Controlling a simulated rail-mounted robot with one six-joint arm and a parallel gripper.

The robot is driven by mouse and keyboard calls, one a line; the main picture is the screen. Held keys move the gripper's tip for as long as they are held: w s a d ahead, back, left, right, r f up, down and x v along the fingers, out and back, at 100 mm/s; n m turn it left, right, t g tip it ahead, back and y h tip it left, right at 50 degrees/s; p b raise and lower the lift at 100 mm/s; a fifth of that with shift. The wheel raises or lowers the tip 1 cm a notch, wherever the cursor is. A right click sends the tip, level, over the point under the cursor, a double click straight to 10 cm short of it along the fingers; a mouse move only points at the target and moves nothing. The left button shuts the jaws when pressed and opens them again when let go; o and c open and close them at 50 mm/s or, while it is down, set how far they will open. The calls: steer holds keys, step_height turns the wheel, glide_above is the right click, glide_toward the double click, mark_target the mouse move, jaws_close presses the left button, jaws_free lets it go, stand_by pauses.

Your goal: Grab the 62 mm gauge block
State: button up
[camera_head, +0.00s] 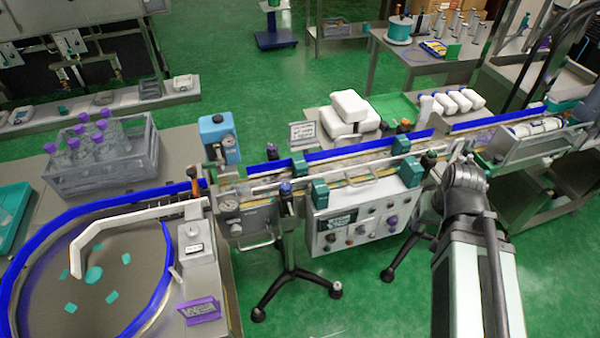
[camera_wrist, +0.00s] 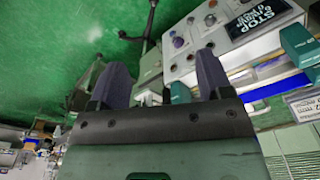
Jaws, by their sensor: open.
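My gripper (camera_wrist: 163,78) shows in the wrist view with its two dark fingers apart and nothing between them. In the head view my arm reaches in from the lower right, and its end is above the right part of the conveyor. I cannot identify the 62 mm gauge block for sure. A grey block-like unit with a small white label (camera_head: 196,247) stands beside the curved track at the left, but its text is too small to read. My gripper is far to the right of it.
A control box (camera_head: 362,223) hangs on the front of the conveyor (camera_head: 340,160); it also shows in the wrist view (camera_wrist: 222,42). A grey crate of purple-capped bottles (camera_head: 145,148) stands at left. A purple sign (camera_head: 199,311) is at the near edge. Tripod legs (camera_head: 291,287) stand on the green floor.

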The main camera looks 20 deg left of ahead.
steer(key=w+a+f+n+t+b, duration=0.2)
steer(key=w+a+f+b, duration=0.2)
steer(key=w+a+f, duration=0.15)
steer(key=n+t+y+b, duration=0.4)
steer(key=t+y+b, duration=0.4)
steer(key=b, duration=0.2)
glide_toward(302, 167)
steer(key=b+x, duration=0.2)
steer(key=x, duration=0.3)
steer(key=shift+f, duration=0.1)
steer(key=b+x, duration=0.2)
steer(key=x, duration=0.4)
steer(key=shift+w, duration=0.15)
steer(key=shift+c, duration=0.3)
steer(key=c, duration=1.1)
